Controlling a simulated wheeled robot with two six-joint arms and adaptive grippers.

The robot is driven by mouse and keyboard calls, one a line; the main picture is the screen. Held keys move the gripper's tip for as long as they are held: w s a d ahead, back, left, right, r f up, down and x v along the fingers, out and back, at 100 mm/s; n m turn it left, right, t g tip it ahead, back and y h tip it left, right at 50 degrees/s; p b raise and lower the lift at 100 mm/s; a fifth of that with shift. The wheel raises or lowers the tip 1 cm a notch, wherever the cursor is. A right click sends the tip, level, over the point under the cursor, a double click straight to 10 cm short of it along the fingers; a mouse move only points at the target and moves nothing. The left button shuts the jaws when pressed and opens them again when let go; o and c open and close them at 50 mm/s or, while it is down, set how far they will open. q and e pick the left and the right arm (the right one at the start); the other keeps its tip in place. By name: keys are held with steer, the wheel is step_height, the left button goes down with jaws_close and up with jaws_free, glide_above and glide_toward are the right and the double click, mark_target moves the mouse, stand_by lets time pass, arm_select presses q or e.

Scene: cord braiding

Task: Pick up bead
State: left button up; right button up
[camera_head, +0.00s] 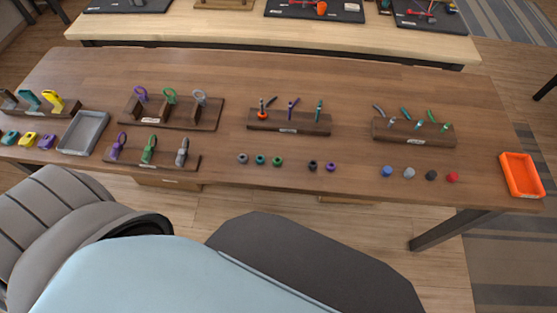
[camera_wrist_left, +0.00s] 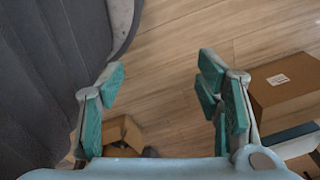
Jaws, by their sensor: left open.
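Several small round bead-like pieces lie along the front of the wooden table in the head view. One group has a grey piece (camera_head: 242,158), a teal piece (camera_head: 260,160), a green piece (camera_head: 277,161), a dark piece (camera_head: 312,165) and a purple piece (camera_head: 330,167). Farther right are a blue piece (camera_head: 387,171), a light grey piece (camera_head: 408,173), a dark grey piece (camera_head: 431,175) and a red piece (camera_head: 452,177). My left gripper (camera_wrist_left: 162,78) shows in the left wrist view, open and empty above the floor. Neither gripper shows in the head view.
The table (camera_head: 350,78) carries wooden racks with upright tools (camera_head: 290,120), a grey tray (camera_head: 84,132) at left and an orange tray (camera_head: 521,174) at right. A cardboard box (camera_wrist_left: 288,90) stands right of my left gripper. A grey chair (camera_head: 60,215) stands at front left.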

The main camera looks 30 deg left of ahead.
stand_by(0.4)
arm_select(q)
steer(key=shift+a, duration=0.1)
steer(key=shift+c, duration=1)
steer(key=w, duration=0.2)
steer(key=w+r, duration=0.1)
steer(key=w+r+p, duration=0.1)
steer(key=w, duration=0.1)
steer(key=shift+w+r, duration=0.15)
steer(key=shift+w, duration=0.15)
steer(key=c, duration=0.5)
step_height(320, 180, up, 37)
steer(key=n+p, duration=0.4)
steer(key=n, duration=0.5)
glide_above(278, 158)
steer(key=s+d, duration=0.1)
steer(key=s, duration=0.1)
steer(key=f+b, duration=0.1)
steer(key=f, duration=0.3)
steer(key=f+b, duration=0.1)
steer(key=f, duration=0.3)
steer(key=w+f, duration=0.1)
steer(key=f, duration=0.4)
steer(key=shift+a+f+b, duration=0.1)
steer(key=shift+a+b, duration=0.2)
steer(key=shift+b, duration=0.1)
